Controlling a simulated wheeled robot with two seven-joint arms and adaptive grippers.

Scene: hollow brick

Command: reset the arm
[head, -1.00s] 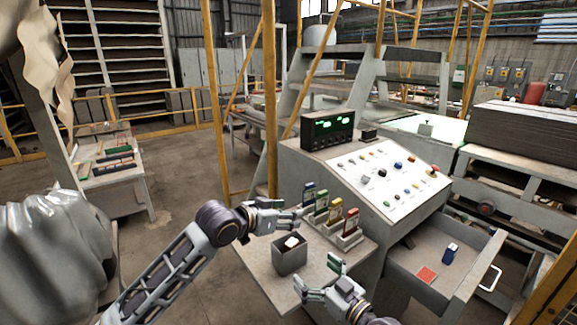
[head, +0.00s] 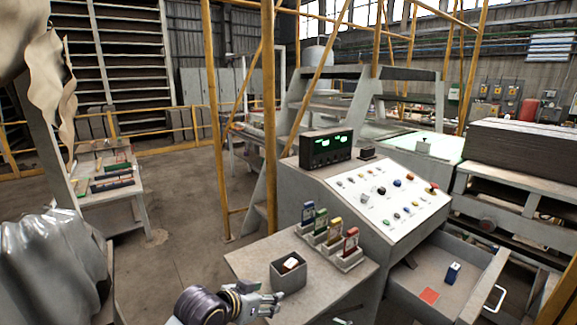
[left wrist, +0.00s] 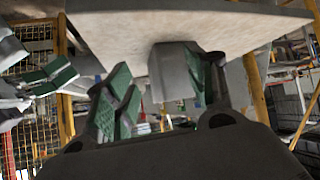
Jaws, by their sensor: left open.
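My left gripper (head: 268,303) is low in the head view, in front of the small grey box (head: 289,272). In the left wrist view its green-padded fingers (left wrist: 158,92) are apart with nothing held between them. What seems to be my right gripper (left wrist: 45,78) shows at the left edge of the left wrist view, with green pads.
The desk (head: 250,262) carries the box with a white item inside and a rack (head: 327,245) of several coloured cards. The control panel (head: 395,195) stands behind. An open drawer (head: 412,277) at right holds a red card and a blue item. Yellow posts (head: 268,120) stand behind the desk.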

